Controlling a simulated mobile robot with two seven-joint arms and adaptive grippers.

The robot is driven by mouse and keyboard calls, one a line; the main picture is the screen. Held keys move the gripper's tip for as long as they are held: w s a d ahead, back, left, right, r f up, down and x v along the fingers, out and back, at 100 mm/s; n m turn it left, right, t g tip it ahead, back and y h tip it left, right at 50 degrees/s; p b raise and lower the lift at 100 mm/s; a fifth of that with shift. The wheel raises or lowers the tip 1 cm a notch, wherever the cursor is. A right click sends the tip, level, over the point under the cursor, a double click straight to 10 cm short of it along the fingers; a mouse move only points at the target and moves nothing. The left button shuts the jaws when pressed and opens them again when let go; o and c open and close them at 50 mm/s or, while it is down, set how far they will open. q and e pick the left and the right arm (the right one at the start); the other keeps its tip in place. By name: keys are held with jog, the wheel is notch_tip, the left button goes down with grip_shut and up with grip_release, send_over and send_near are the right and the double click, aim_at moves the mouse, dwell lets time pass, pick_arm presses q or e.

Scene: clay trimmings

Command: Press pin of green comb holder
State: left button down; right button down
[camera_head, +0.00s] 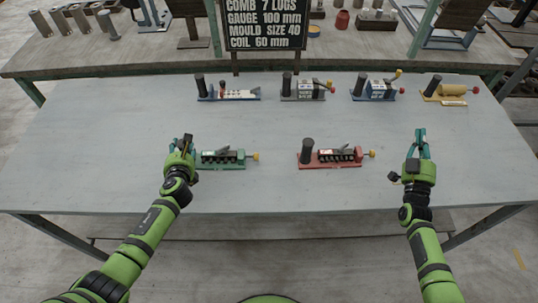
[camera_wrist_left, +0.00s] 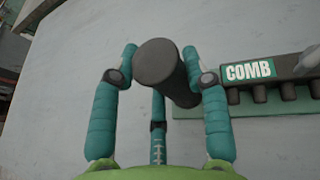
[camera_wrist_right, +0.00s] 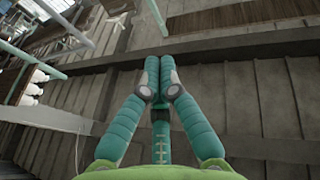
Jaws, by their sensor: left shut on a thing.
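The green comb holder (camera_head: 222,158) lies on the grey table, left of centre. It carries a dark block with several slots and a yellow knob (camera_head: 255,156) at its right end. Its COMB label (camera_wrist_left: 250,71) shows in the left wrist view. My left gripper (camera_head: 184,144) is at the holder's left end, shut on its dark upright post (camera_wrist_left: 162,68). My right gripper (camera_head: 420,136) is shut and empty, above the right part of the table.
A red holder (camera_head: 330,163) stands to the right of the green one. A blue-white holder (camera_head: 233,96), a grey holder (camera_head: 303,95), a blue holder (camera_head: 375,95) and a yellow holder (camera_head: 447,97) line the back. A black sign (camera_head: 265,25) stands behind. The table's front strip is clear.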

pick_arm(q)
jog(key=shift+s+f, duration=0.1)
jog(key=shift+f, duration=0.1)
pick_arm(e)
jog(key=w+a+r+n+g+y, duration=0.1)
jog(key=w+a+r+g+y, duration=0.25)
jog(key=w+a, duration=0.5)
jog(key=w+a+r+n+g+y, duration=0.1)
jog(key=w+a+r+g+y, duration=0.3)
jog(key=w+a, duration=0.4)
pick_arm(q)
jog(key=shift+d, duration=0.1)
pick_arm(e)
jog(key=g+y, duration=0.4)
jog(key=g, duration=0.5)
send_near(256, 156)
jog(key=d, duration=0.4)
jog(key=shift+s+a+r+t+h, duration=0.2)
jog(key=shift+s+r+t+h, duration=0.05)
jog(key=shift+s+r, duration=0.1)
jog(key=shift+x, duration=5.05)
